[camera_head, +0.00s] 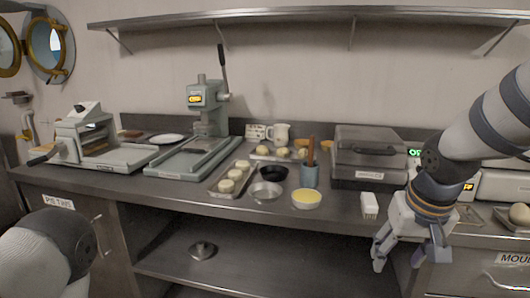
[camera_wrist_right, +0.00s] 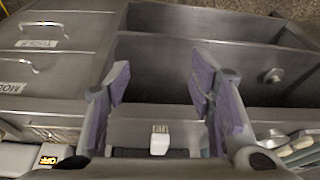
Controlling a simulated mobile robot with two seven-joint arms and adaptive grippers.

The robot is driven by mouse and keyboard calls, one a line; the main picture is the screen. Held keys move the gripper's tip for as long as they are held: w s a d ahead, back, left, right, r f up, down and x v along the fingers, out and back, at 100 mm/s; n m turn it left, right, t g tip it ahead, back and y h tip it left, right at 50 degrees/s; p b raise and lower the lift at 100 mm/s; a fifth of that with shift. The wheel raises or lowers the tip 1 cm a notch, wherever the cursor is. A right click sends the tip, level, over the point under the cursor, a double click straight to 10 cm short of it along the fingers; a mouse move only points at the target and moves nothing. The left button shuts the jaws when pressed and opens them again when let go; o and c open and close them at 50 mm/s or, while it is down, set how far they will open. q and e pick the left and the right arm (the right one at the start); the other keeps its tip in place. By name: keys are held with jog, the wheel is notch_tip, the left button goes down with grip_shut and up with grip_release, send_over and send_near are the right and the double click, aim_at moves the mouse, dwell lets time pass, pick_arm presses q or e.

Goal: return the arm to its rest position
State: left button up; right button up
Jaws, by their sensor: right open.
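My right gripper (camera_head: 400,256) hangs at the front edge of the steel counter (camera_head: 345,207), on the right of the head view, fingers pointing down. Its fingers are spread with nothing between them. In the right wrist view the two purple-padded fingers (camera_wrist_right: 160,92) stand wide apart over the counter's front. My right arm comes in from the upper right and covers part of the counter behind it. A part of my left arm shows at the lower left of the head view; its gripper is out of view.
A white brush-like block (camera_head: 369,205) lies close left of the right gripper. A yellow-filled bowl (camera_head: 306,199), a blue-grey cup (camera_head: 309,175) and a dough tray (camera_head: 226,188) stand further left. A grey press (camera_head: 367,155) stands behind. The lower shelf (camera_head: 255,269) holds a metal lid (camera_head: 203,250).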

jog(key=s+a+f+g, duration=0.1)
jog(key=s+f, duration=0.2)
jog(key=f, duration=0.4)
jog(key=s+a+f+g+y, duration=0.1)
jog(key=s+f, duration=0.2)
jog(key=f, duration=0.3)
jog(key=s+a+f+g, duration=0.1)
jog(key=s+f, duration=0.3)
jog(key=f, duration=0.3)
jog(key=s+f+g, duration=0.1)
jog(key=s+f, duration=0.3)
jog(key=s, duration=0.7)
jog(key=s+d+f+n, duration=0.1)
jog(key=s+f, duration=0.4)
jog(key=s, duration=0.6)
jog(key=shift+s+d+g+h, duration=0.15)
jog(key=shift+s+g+h, duration=0.15)
jog(key=shift+s+g, duration=0.1)
jog(key=shift+f, duration=0.1)
